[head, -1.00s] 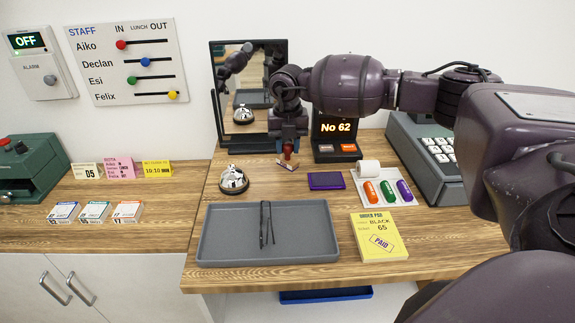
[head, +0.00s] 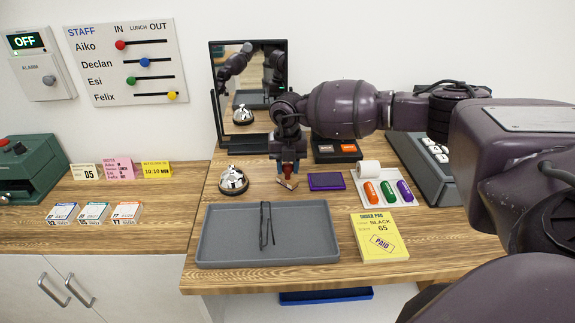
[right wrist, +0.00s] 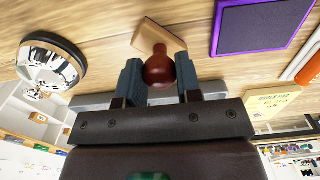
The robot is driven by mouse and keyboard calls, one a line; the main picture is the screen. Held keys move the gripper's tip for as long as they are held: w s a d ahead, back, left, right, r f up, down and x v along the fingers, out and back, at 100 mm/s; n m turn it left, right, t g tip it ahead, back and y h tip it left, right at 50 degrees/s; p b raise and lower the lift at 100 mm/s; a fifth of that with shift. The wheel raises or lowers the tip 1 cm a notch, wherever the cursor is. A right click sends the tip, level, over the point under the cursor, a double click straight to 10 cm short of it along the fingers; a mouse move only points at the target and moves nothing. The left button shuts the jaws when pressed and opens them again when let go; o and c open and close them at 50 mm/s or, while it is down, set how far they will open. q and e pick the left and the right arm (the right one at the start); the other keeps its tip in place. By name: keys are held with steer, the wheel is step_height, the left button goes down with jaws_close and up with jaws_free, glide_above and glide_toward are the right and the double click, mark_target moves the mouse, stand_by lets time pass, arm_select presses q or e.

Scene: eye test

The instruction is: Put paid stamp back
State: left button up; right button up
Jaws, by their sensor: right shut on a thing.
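The stamp has a round red handle (right wrist: 160,70) and a wooden block base (right wrist: 152,37). In the head view it shows at the middle of the desk (head: 289,183). My right gripper (head: 288,166) is shut on the red handle, one finger on each side, seen clearly in the right wrist view (right wrist: 153,80). I cannot tell whether the base touches the desk. A purple stamp pad (head: 325,181) lies just right of the stamp. My left gripper is not in view.
A silver bell (head: 233,180) stands left of the stamp. A grey tray (head: 218,256) holding dark tongs lies in front. A holder (head: 409,198) with coloured pieces, a register (head: 418,170) and a small display (head: 335,156) stand right. A mirror (head: 248,90) stands behind.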

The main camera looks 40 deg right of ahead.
mark_target(288, 165)
steer(key=o, duration=0.8)
steer(key=shift+r, duration=0.1)
step_height(288, 165, up, 12)
steer(key=shift+r, duration=0.1)
steer(key=shift+s, duration=0.1)
stand_by(0.5)
